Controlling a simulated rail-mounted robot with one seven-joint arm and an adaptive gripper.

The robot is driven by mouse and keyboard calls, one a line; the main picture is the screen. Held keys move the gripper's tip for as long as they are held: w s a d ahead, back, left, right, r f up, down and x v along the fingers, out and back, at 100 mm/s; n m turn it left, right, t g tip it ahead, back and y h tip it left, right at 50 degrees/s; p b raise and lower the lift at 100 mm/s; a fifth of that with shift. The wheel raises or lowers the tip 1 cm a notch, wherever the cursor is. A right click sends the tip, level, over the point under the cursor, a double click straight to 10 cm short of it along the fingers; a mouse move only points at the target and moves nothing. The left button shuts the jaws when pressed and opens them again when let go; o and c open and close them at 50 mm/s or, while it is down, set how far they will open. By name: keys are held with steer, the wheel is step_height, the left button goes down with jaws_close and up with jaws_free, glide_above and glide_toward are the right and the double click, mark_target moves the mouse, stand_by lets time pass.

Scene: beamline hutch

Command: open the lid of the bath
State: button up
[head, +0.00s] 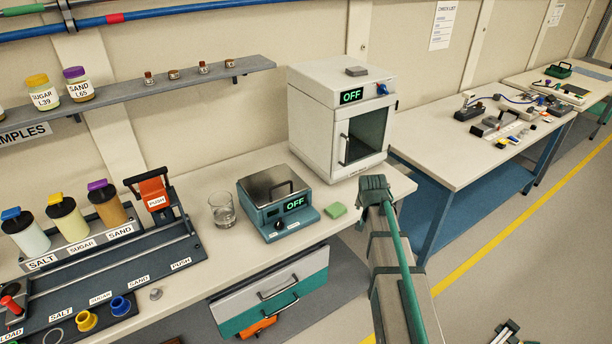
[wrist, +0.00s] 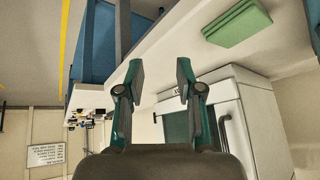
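The bath (head: 283,222) is a teal box with a lit OFF display and a dark knob, standing on the bench in the head view. Its grey metal lid (head: 262,186) is down on top and carries a black handle (head: 281,189). My gripper (wrist: 160,76) is open and empty, with bare bench between its fingers in the wrist view. In the head view my arm's end is right of the bath, beyond the green sponge; the fingers cannot be made out there. The wrist view does not clearly show the bath.
A green sponge (head: 336,210) lies right of the bath, also seen in the wrist view (wrist: 238,22). A glass beaker (head: 222,210) stands left of the bath. A white oven (head: 314,120) marked OFF stands behind. Dispensers and a shelf are at left; a drawer unit (head: 275,292) is below.

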step_height(320, 180, up, 3)
steer(key=w, duration=0.2)
steer(key=m+g+y+b, duration=0.3)
steer(key=m+g+b, duration=0.15)
steer(key=m, duration=0.25)
glide_toward(284, 184)
steer(key=p+x, duration=0.3)
steer(key=x, duration=0.5)
steer(key=shift+w+a, duration=0.1)
steer(key=shift+a, duration=0.05)
jaws_close()
